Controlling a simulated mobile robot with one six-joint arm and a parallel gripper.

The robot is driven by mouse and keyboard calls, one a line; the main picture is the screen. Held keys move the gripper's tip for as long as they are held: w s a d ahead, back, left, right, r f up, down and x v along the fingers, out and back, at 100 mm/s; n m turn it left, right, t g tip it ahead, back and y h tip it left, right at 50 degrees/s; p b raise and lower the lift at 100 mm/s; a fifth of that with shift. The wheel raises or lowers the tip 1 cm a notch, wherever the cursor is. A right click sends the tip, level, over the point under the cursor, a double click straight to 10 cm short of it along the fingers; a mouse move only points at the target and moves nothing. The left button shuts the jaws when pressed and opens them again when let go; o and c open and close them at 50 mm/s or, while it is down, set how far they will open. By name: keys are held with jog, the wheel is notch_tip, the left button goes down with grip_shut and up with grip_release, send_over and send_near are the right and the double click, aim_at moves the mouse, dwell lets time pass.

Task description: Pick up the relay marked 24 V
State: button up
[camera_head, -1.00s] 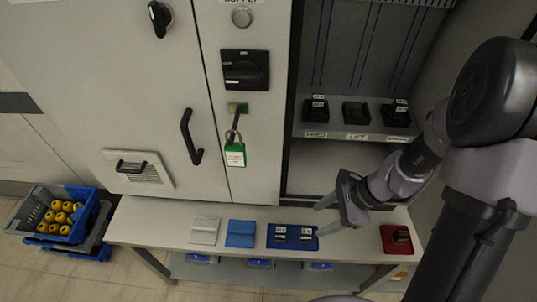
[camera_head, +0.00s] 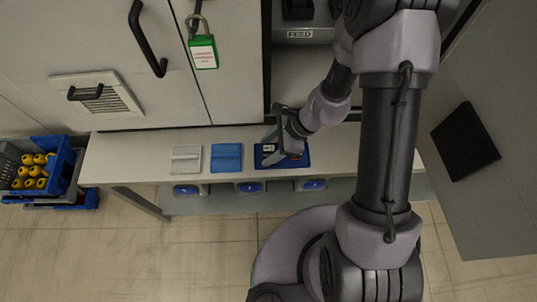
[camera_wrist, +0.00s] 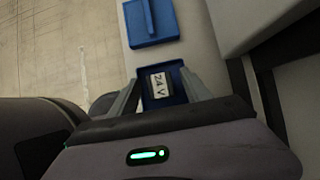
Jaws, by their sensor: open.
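The relay marked 24 V (camera_wrist: 158,86) shows its white label in the wrist view. It lies in a dark blue tray (camera_wrist: 176,70) on the bench. My gripper (camera_wrist: 161,80) is open, with one finger on each side of the relay in that view. I cannot tell whether the fingers touch it. In the head view my gripper (camera_head: 281,145) is over the blue tray (camera_head: 301,159) and covers part of it. A white-labelled relay (camera_head: 268,148) shows at the tray's left side. The second relay seen earlier is hidden.
The cabinet front with a green padlock tag (camera_head: 203,53) rises behind. A blue crate of yellow parts (camera_head: 62,165) stands at far left.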

grip_shut()
dwell(0.3)
